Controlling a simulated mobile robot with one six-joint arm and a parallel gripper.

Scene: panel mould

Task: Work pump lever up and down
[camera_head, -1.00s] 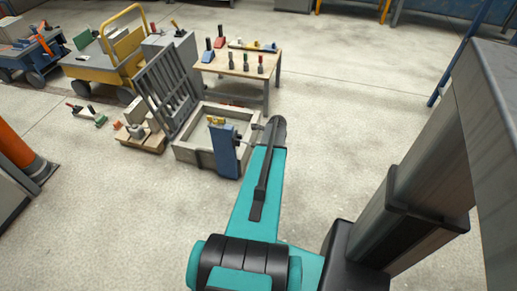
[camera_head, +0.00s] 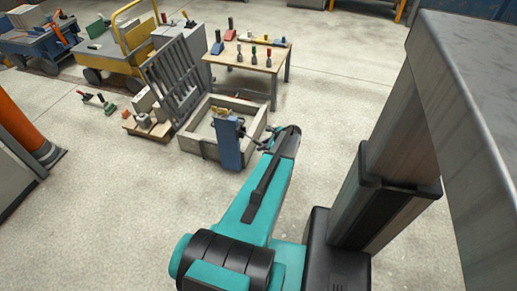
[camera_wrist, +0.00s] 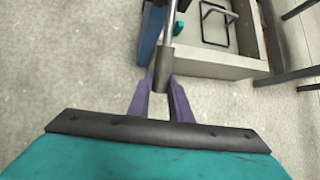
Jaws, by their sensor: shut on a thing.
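The pump is a blue upright post (camera_head: 229,145) at the near wall of the square mould frame. Its lever is a grey rod with a dark sleeve-like grip (camera_wrist: 166,62), coming from the top in the wrist view. My gripper (camera_wrist: 162,84) has its two purple fingers on either side of the grip's lower end, shut on it. In the head view, my gripper is small and partly hidden by my arm, just right of the post. Part of the blue post (camera_wrist: 150,32) also shows left of the rod in the wrist view.
The pale mould frame (camera_head: 190,146) stands on the floor, with a grey barred panel (camera_head: 170,80) upright at its left. A wooden table (camera_head: 245,62) with several coloured-handled tools stands behind. A low pallet (camera_head: 150,130) with small items lies left. The floor to the right is clear.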

